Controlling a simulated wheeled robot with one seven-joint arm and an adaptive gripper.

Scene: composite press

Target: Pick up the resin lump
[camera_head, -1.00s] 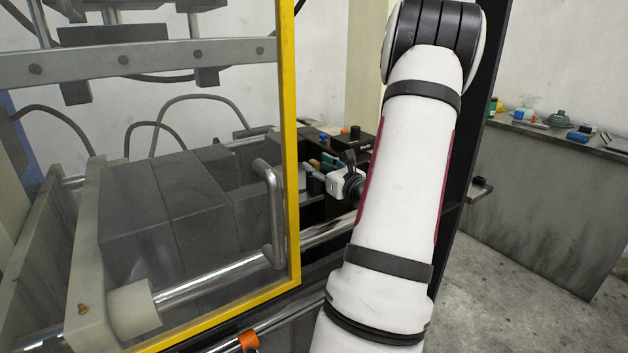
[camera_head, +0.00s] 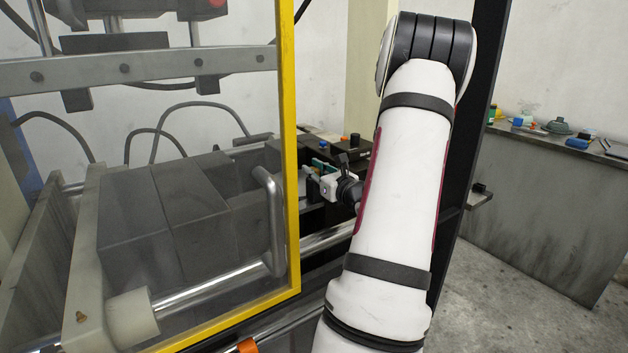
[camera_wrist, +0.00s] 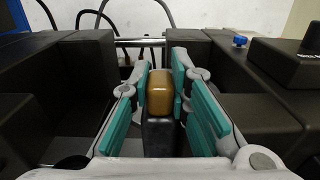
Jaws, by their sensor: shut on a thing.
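The resin lump (camera_wrist: 160,92) is a brown, rounded block. In the wrist view it sits between the two teal-padded fingers of my gripper (camera_wrist: 162,100), which is shut on it. A dark block (camera_wrist: 160,137) shows just below the lump, nearer the camera; I cannot tell whether they touch. The lump cannot be made out clearly there.
Dark press blocks (camera_wrist: 75,75) stand close on both sides of my gripper. A yellow-framed clear guard (camera_head: 288,150) with a grey handle (camera_head: 272,215) stands left of my arm. A control box with knobs (camera_head: 345,146) is behind. A side bench (camera_head: 560,190) holds small items at right.

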